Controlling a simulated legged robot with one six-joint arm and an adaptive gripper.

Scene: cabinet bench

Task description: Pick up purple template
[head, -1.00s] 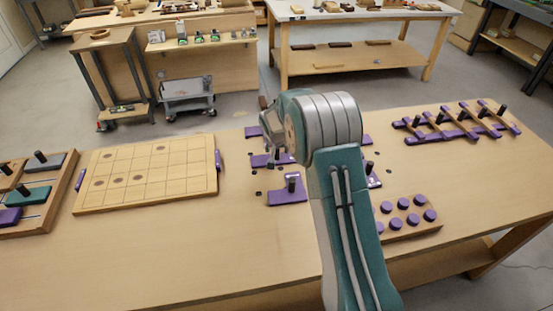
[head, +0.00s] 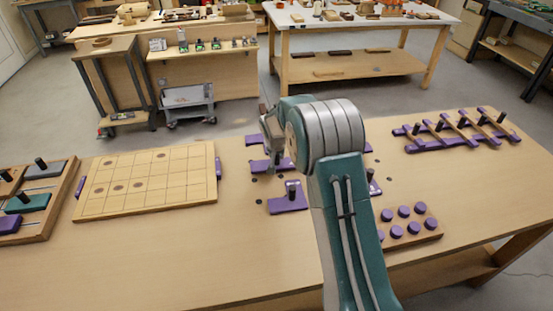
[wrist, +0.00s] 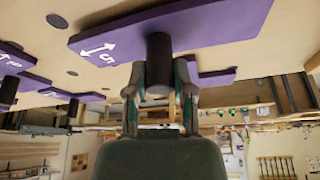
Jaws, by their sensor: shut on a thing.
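A flat purple template (wrist: 215,26) with a white arrow mark and an upright black knob (wrist: 159,55) fills the top of the wrist view. My gripper (wrist: 160,88) has a finger on each side of the knob and is shut on it. In the head view my gripper (head: 272,160) is at the purple templates left of my arm, which hides part of that area. I cannot tell whether the held template touches the bench.
Another purple template (head: 288,203) with a black knob lies just in front. More purple pieces lie around it. A gridded board (head: 150,178) is at left, a purple-peg board (head: 408,222) and a slatted purple rack (head: 460,130) at right. The front of the bench (head: 180,260) is clear.

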